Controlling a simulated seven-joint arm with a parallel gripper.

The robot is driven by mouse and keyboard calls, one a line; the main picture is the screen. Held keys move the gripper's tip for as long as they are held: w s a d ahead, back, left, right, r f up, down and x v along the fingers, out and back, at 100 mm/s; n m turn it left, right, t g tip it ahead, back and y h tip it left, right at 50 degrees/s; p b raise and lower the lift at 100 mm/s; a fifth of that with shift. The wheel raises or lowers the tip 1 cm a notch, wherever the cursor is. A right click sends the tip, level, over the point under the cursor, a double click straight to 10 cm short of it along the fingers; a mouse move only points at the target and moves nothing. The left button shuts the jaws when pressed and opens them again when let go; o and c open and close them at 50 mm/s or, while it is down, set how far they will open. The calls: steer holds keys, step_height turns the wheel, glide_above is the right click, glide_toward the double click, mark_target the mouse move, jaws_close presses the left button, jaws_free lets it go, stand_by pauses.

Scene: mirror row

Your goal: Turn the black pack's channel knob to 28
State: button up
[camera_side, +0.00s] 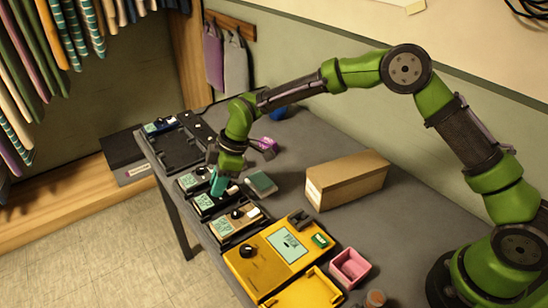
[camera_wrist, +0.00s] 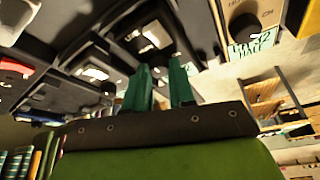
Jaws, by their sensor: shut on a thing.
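The black pack (camera_side: 206,208) sits in the row along the table's front edge in the side view, with a small pale green display (camera_side: 203,201) too small to read. My gripper (camera_side: 218,187) points down over this pack, its teal fingers at the knob's place. It is shut on the channel knob, which the fingers hide. In the wrist view my gripper's teal fingers (camera_wrist: 160,88) stand a little apart against blurred dark pack surfaces. The knob's pointer and setting cannot be made out in either view.
A tan pack (camera_side: 248,222) and a large yellow unit (camera_side: 275,260) lie nearer the camera. A grey pack (camera_side: 190,181) and a black tray (camera_side: 185,145) lie farther along. A cardboard box (camera_side: 347,180), pink box (camera_side: 350,267) and small green-topped item (camera_side: 261,184) stand behind the row.

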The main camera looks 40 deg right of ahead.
steer(key=shift+m, duration=0.4)
jaws_close()
steer(key=m, duration=0.1)
steer(key=m+t, duration=0.1)
steer(key=m, duration=0.1)
steer(key=m+t+h, duration=0.1)
steer(key=m, duration=0.1)
steer(key=shift+s+a, duration=0.25)
steer(key=m, duration=0.2)
steer(key=m+h, duration=0.1)
steer(key=shift+a+m+t+h, duration=0.1)
steer(key=shift+m+t+h, duration=0.2)
steer(key=shift+m+t, duration=0.1)
steer(key=shift+m+h, duration=0.5)
steer(key=shift+m, duration=1)
steer(key=o, duration=0.9)
jaws_free()
steer(key=v, duration=1.7)
steer(key=shift+a, duration=0.1)
